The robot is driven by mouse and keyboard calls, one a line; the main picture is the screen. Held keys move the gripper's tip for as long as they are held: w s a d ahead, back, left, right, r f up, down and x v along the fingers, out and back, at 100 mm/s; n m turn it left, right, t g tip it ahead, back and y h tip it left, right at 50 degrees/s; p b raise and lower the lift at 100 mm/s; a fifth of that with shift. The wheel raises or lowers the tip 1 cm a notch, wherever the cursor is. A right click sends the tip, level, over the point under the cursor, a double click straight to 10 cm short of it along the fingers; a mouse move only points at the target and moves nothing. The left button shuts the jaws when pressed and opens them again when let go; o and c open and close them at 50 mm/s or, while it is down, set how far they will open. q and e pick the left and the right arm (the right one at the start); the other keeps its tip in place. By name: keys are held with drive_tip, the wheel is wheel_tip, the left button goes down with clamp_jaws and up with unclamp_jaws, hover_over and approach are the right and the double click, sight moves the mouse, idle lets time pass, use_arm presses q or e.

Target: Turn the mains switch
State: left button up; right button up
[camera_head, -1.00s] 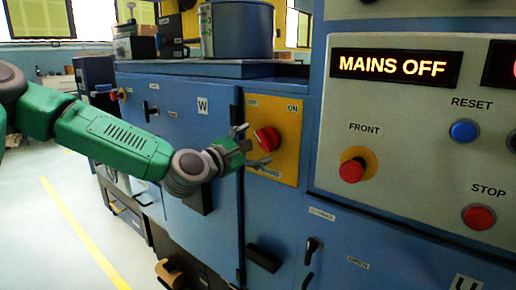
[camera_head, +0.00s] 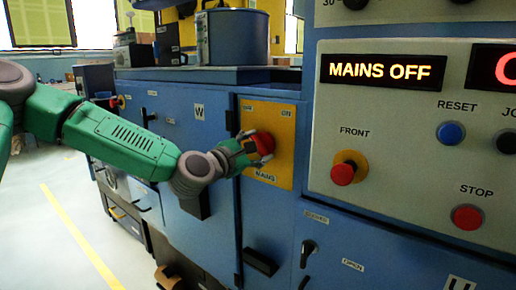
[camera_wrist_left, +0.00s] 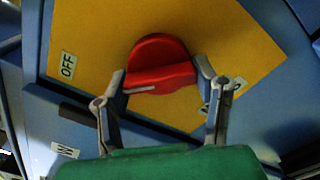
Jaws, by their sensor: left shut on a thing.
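The mains switch is a red rotary knob (camera_head: 262,145) on a yellow plate (camera_head: 285,165) fixed to the blue cabinet. The plate carries OFF, ON and MAINS labels. My left gripper (camera_head: 259,146) is at the knob, its fingers on either side of it. In the left wrist view the red knob (camera_wrist_left: 160,62) sits between the two fingertips of the left gripper (camera_wrist_left: 160,85), which is shut on its grip bar. A white mark shows near the bar's left end. The display (camera_head: 383,71) reads MAINS OFF. My right gripper is not in view.
A grey control panel at right carries a red FRONT button (camera_head: 343,174), a blue RESET button (camera_head: 451,133) and a red STOP button (camera_head: 467,217). A black handle (camera_head: 307,253) stands out below. A blue pot (camera_head: 234,37) stands on the cabinet top.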

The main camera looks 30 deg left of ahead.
use_arm(q)
drive_tip(key=shift+a+f+m, duration=0.1)
drive_tip(key=shift+f+m, duration=0.2)
drive_tip(key=shift+m, duration=0.1)
drive_tip(key=shift+m+p, duration=0.3)
drive_tip(key=shift+m, duration=0.7)
drive_tip(key=shift+s+m+p, duration=0.1)
drive_tip(key=shift+m+p, duration=0.3)
drive_tip(key=shift+m, duration=1.5)
drive_tip(key=o, duration=1.2)
drive_tip(key=shift+r, duration=0.15)
